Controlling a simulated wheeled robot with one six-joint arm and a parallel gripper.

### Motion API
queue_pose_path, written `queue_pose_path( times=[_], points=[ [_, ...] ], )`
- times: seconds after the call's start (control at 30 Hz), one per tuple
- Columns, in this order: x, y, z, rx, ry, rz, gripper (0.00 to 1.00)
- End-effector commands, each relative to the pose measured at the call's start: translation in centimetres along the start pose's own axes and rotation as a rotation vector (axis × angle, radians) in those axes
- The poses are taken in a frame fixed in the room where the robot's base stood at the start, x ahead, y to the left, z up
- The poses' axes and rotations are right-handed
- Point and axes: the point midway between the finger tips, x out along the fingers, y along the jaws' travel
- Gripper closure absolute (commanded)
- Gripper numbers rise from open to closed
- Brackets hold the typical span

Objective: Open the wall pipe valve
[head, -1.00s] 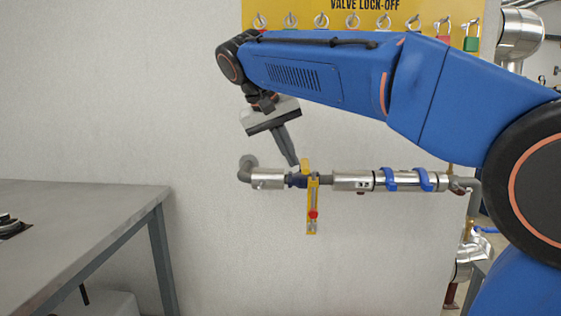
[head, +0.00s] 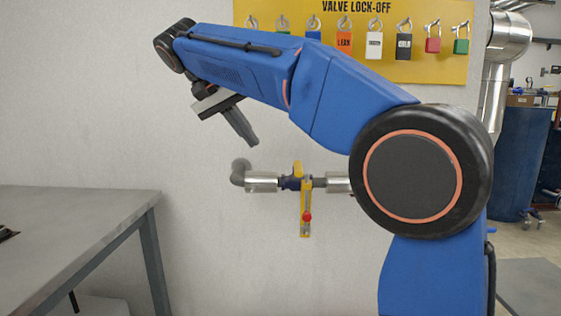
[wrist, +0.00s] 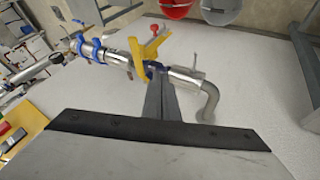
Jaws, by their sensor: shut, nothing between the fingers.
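The wall pipe valve has a dark blue body (head: 290,183) on a horizontal metal pipe (head: 262,182). Its yellow handle (head: 306,212) hangs straight down, across the pipe line, with a red piece near its lower end. In the wrist view the yellow handle (wrist: 138,58) and the red piece (wrist: 153,28) show just beyond my fingertips. My gripper (head: 254,143) is shut and empty. In the head view its fingers point down and right, above and left of the valve, apart from the handle. In the wrist view the fingers (wrist: 158,80) overlap part of the valve body.
A grey table (head: 75,220) stands at left. A yellow lock-off board (head: 385,68) with several padlocks hangs on the wall above the pipe. My arm hides the pipe's right part in the head view. The wall left of the pipe elbow (head: 239,170) is bare.

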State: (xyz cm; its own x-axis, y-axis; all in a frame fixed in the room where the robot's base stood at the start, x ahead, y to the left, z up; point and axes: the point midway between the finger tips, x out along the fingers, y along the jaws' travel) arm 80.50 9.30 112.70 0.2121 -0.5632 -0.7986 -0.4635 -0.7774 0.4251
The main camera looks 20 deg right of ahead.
Motion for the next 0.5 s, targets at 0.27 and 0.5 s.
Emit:
queue_pose_path(
  times=[0.27,0.5],
  points=[
    [2.5,0.1,0.0,-0.001,-0.001,0.002,1.0],
    [6.8,0.1,0.0,0.0,-0.002,0.002,1.0]
  ],
)
